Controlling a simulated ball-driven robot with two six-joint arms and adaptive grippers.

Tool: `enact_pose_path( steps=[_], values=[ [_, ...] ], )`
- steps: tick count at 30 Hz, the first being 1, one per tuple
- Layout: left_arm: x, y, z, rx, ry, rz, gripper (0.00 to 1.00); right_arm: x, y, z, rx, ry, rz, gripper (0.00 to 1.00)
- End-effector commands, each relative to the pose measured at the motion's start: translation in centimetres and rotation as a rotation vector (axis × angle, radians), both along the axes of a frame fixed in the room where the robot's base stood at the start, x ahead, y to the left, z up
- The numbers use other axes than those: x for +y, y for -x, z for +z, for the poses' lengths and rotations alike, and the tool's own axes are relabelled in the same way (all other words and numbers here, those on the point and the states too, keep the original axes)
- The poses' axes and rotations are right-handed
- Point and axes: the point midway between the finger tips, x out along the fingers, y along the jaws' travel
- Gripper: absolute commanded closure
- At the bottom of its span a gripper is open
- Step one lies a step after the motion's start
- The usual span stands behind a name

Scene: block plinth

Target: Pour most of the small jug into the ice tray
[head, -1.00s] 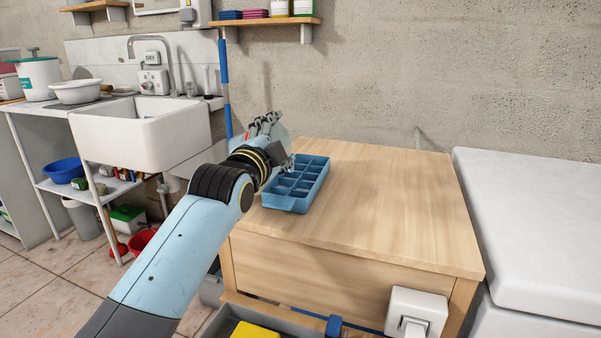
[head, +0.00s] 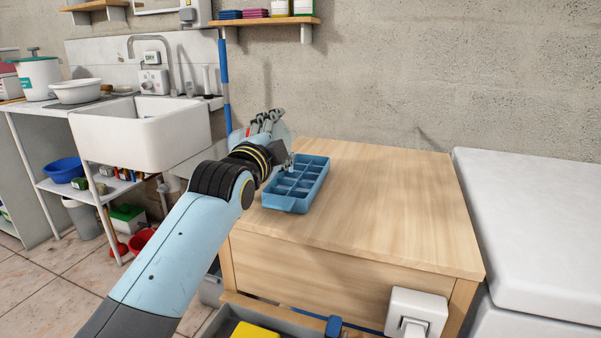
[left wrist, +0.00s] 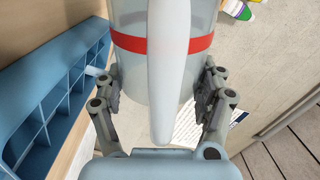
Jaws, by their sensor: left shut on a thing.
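The small jug (left wrist: 185,70) is clear with a red band and a pale handle, and fills the middle of the left wrist view. My left gripper (left wrist: 160,92) is shut on the small jug, with a finger on each side of the handle. In the head view the left gripper (head: 268,124) is at the left edge of the wooden top, and the jug there is mostly hidden behind it. The blue ice tray (head: 297,184) lies on the wooden top just right of the gripper, and shows at the left in the left wrist view (left wrist: 50,95). My right gripper is out of view.
The wooden cabinet top (head: 385,200) is clear right of the tray. A white sink (head: 145,130) stands to the left, and a white padded surface (head: 530,220) to the right. A grey open drawer or bin (head: 275,325) is below in front.

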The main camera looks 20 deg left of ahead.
Motion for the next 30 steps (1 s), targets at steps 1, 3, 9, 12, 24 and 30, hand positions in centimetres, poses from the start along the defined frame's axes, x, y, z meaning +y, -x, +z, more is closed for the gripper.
enact_pose_path(
  steps=[1, 3, 9, 12, 24, 30],
  values=[
    [0.0, 0.01, 0.12, -0.002, -0.004, 0.001, 0.87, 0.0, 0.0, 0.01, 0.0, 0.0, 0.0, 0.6],
    [0.01, 0.04, 0.16, -0.002, -0.009, 0.001, 0.87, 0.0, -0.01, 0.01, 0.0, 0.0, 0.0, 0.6],
    [0.03, 0.1, 0.28, -0.001, -0.023, 0.002, 0.87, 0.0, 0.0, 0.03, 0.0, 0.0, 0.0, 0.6],
    [0.03, 0.12, 0.32, -0.001, -0.028, 0.003, 0.87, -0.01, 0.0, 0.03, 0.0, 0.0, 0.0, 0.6],
    [0.14, 0.19, 0.45, 0.0, -0.053, 0.005, 0.87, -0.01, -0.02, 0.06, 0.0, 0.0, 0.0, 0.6],
    [0.39, 0.14, 0.36, 0.0, -0.065, 0.007, 0.87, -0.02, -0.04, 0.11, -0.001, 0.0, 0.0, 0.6]
  ],
)
